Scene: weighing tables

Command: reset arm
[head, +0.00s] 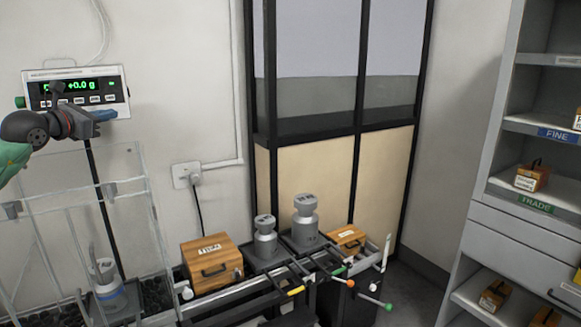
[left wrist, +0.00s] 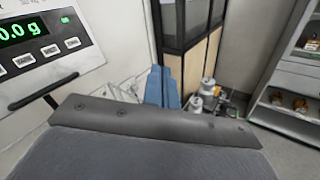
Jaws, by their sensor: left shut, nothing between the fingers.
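My left gripper (head: 106,116) is at the left of the head view, in front of the lower edge of the scale display (head: 76,90). Its blue fingers are together with nothing between them. The fingers also show in the left wrist view (left wrist: 163,88), pointing away over the space before the dark-framed partition. The display reads +0.0 g in green in the head view. My right gripper is in neither view.
A clear glass enclosure (head: 85,215) stands below my left arm, with a metal weight (head: 105,280) inside. A wooden box (head: 211,264) and two grey weights (head: 265,240) (head: 306,222) stand on a low bench. A shelf unit (head: 515,215) with small wooden boxes is at right.

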